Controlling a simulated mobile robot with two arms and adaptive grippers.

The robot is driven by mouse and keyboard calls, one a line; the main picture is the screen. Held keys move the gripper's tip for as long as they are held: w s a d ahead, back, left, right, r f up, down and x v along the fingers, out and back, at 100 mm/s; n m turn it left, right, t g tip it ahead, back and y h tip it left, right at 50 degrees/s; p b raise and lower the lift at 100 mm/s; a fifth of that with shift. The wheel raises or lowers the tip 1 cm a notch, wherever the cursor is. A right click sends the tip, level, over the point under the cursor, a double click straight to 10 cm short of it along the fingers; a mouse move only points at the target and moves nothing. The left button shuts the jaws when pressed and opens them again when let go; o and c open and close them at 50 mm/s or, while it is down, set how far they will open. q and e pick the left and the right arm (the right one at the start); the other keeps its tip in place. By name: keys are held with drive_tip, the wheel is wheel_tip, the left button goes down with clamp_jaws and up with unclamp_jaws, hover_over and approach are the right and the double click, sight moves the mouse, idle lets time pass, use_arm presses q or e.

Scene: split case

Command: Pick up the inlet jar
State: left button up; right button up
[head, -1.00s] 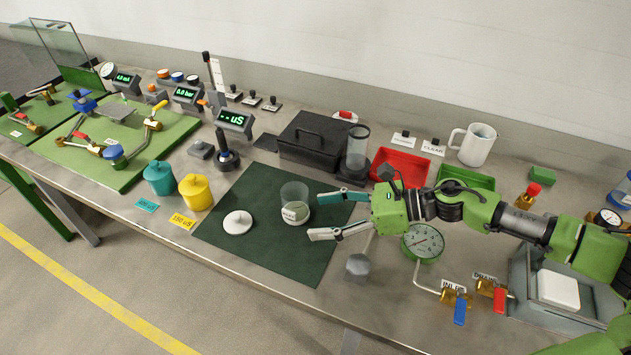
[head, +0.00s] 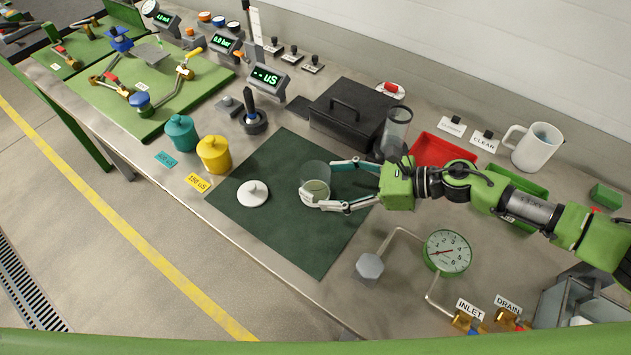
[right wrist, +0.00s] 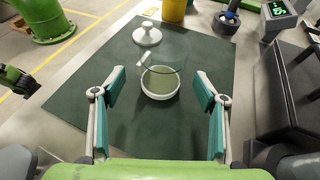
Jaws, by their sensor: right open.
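The inlet jar (head: 316,178) is a clear open glass jar with a white label and pale greenish contents low down. It stands upright on the dark green mat (head: 290,238). Its white lid (head: 252,193) lies on the mat to the left. My right gripper (head: 322,185) is open, with its two fingers reaching toward the jar from the right. In the right wrist view the jar (right wrist: 161,82) stands ahead of and between the spread fingers (right wrist: 161,92), with clear space to each side. The lid (right wrist: 147,34) is beyond it. My left gripper does not show in the head view.
Teal (head: 181,132) and yellow (head: 213,154) lidded pots stand left of the mat. A gauge (head: 447,252) with a pipe is at right. The mat's front part is clear.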

drive_tip(key=shift+w+a+f+p, duration=0.15)
drive_tip(key=shift+a+p, duration=0.15)
drive_tip(key=shift+a, duration=0.15)
drive_tip(key=p+x, duration=0.1)
drive_tip(key=x, duration=0.2)
drive_tip(key=shift+w+a+f, duration=0.15)
drive_tip(key=shift+w, duration=0.05)
drive_tip(key=shift+w+a+f, duration=0.15)
drive_tip(key=shift+a+f, duration=0.15)
drive_tip(key=shift+a, duration=0.1)
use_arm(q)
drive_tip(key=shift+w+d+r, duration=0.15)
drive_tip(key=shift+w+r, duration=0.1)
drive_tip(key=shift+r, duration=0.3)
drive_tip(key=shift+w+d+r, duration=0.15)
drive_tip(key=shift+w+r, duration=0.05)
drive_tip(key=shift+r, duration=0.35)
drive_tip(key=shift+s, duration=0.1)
use_arm(e)
drive_tip(key=c, duration=1.3)
